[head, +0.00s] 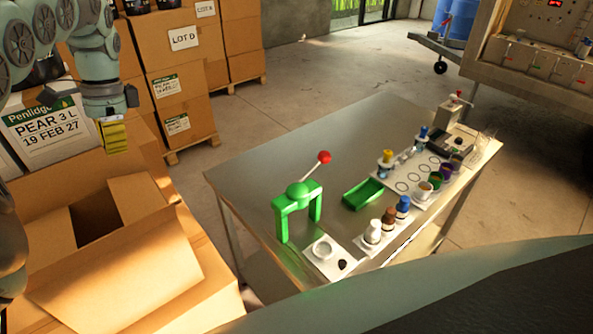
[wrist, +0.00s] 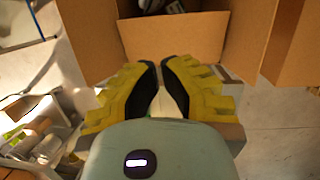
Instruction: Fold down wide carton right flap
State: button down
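The wide carton (head: 215,290) stands at the lower left in the head view, its top open around a dark gap. A large flap (head: 120,275) spreads across its near side, and a smaller flap (head: 140,205) stands at the right of the opening. In the wrist view the carton opening is at the top, with a flap (wrist: 175,38) across the near edge, one flap (wrist: 88,35) at left and one (wrist: 285,40) at right. My gripper (head: 114,136) is above and beyond the carton. Its yellow fingers (wrist: 158,65) nearly meet at the tips, with nothing between them.
A steel table (head: 240,165) with a green press (head: 298,200), a green tray (head: 363,194) and several bottles stands to the right. Stacked cartons (head: 180,85) fill the back left. A labelled carton (head: 55,130) is behind the open one.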

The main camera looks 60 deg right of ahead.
jog(key=r+m+t, duration=0.1)
jog(key=p, duration=0.2)
send_near(123, 201)
jog(key=x, duration=0.5)
jog(key=shift+s+d, duration=0.15)
jog(key=shift+p+x, duration=0.85)
jog(key=shift+x, duration=0.8)
